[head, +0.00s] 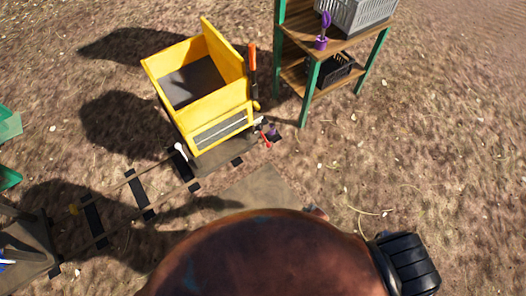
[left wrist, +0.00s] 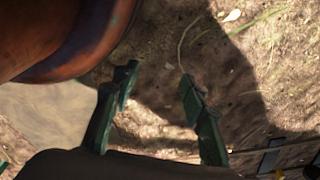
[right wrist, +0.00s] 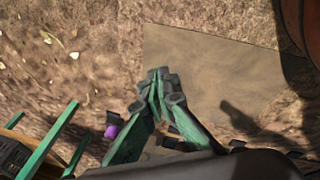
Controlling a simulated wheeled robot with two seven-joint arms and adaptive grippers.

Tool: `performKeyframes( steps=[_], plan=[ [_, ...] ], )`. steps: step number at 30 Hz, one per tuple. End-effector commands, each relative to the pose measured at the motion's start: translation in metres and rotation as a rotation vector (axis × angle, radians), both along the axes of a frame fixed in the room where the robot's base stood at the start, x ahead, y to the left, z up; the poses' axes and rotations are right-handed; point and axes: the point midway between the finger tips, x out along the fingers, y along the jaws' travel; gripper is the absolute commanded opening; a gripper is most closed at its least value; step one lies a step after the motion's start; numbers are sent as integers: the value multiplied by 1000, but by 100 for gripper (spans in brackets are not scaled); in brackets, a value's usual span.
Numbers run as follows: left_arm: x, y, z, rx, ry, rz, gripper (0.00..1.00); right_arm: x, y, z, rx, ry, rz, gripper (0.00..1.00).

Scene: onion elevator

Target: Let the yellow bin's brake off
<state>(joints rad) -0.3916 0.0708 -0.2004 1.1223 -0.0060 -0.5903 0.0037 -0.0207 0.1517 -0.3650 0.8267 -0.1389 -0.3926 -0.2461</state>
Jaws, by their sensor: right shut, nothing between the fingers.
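The yellow bin (head: 215,105) stands on a short rail track in the head view, its tray dark inside. An upright lever with an orange handle (head: 252,58) rises at its right side. A small red lever (head: 265,140) sits low at its front right corner, and a white-tipped lever (head: 181,150) at its front left. I cannot tell which is the brake. My right gripper (right wrist: 158,80) is shut and empty above the ground in the right wrist view, apart from the bin. My left gripper (left wrist: 157,82) is open and empty over bare ground. Neither gripper's fingers show clearly in the head view.
A green-posted wooden shelf (head: 312,83) stands right of the bin, with a grey crate (head: 355,14), a purple trowel (head: 322,30) and a black crate (head: 330,69). Rails (head: 140,195) run to the lower left. A flat tan slab (head: 262,188) lies before the bin. Right-hand ground is clear.

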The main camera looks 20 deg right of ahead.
Motion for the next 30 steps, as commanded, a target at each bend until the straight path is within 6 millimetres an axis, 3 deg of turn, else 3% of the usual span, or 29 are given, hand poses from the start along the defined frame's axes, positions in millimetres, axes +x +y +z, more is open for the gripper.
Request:
performKeyframes(
  steps=[1,6,12,15,21,30],
  plan=[
    [5,-3,-19,-4,6,4,40,38,7,-16,-31,-30,78,0],
    [27,-11,-26,-13,26,15,40,154,39,-12,-156,-135,336,0],
    [42,-17,-25,-21,61,29,40,265,87,2,-328,-251,610,0],
    [45,-19,-19,-25,79,35,40,306,110,11,-410,-300,719,0],
    [49,-20,-6,-28,103,43,40,354,142,31,-531,-368,856,0],
    [52,-17,5,-30,105,45,40,369,154,45,-574,-395,897,0]
  ],
)
